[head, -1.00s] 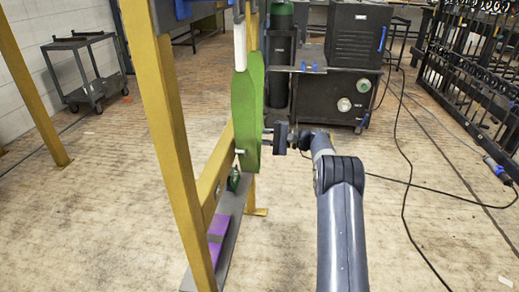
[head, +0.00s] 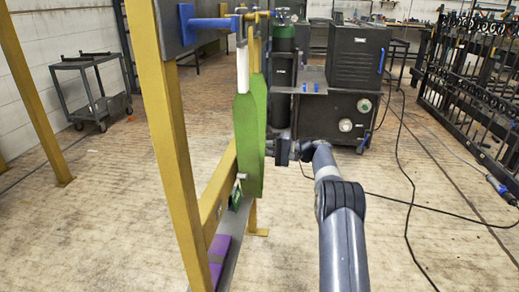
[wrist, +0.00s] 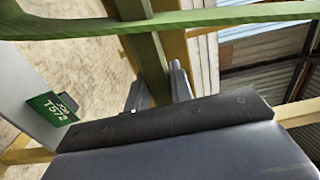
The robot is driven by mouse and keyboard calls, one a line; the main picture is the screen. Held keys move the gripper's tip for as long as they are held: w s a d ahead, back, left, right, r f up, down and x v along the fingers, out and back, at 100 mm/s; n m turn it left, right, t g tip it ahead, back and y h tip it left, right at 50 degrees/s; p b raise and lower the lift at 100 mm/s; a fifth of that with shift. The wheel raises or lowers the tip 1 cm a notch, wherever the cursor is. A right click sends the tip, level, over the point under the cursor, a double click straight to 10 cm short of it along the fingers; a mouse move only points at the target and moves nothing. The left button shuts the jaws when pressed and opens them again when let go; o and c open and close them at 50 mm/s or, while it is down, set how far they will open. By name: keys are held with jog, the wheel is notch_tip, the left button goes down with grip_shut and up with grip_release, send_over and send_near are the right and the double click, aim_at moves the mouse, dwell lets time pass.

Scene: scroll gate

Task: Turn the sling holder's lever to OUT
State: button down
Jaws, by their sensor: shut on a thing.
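A long green sling (head: 249,135) with a white upper part hangs beside the yellow frame in the head view. A blue bar (head: 208,23) reaches right from a grey plate to the hook at the sling's top. I cannot tell which part is the lever, and I read no OUT mark. My gripper (head: 276,151) is at the right side of the sling's lower half. In the wrist view, a green band (wrist: 151,62) runs down between the two fingers of my gripper (wrist: 158,90), which is shut on it. Another green strip (wrist: 210,16) crosses the top of that view.
A yellow post (head: 172,130) stands left of the sling. A purple item (head: 218,248) lies on a low grey beam. A dark cabinet (head: 340,115) and a gas cylinder stand behind. A cable crosses the floor at right.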

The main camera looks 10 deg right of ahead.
jog(key=shift+r, duration=0.1)
jog(key=c, duration=1.2)
grip_release()
jog(key=shift+c, duration=0.2)
jog(key=p+v, duration=0.3)
jog(key=v, duration=0.7)
jog(key=shift+d, duration=0.4)
jog(key=shift+s+a, duration=0.1)
jog(key=b+x, duration=0.3)
jog(key=x, duration=0.7)
jog(key=shift+a, duration=0.35)
jog(key=shift+f, duration=0.25)
jog(key=shift+m, duration=0.3)
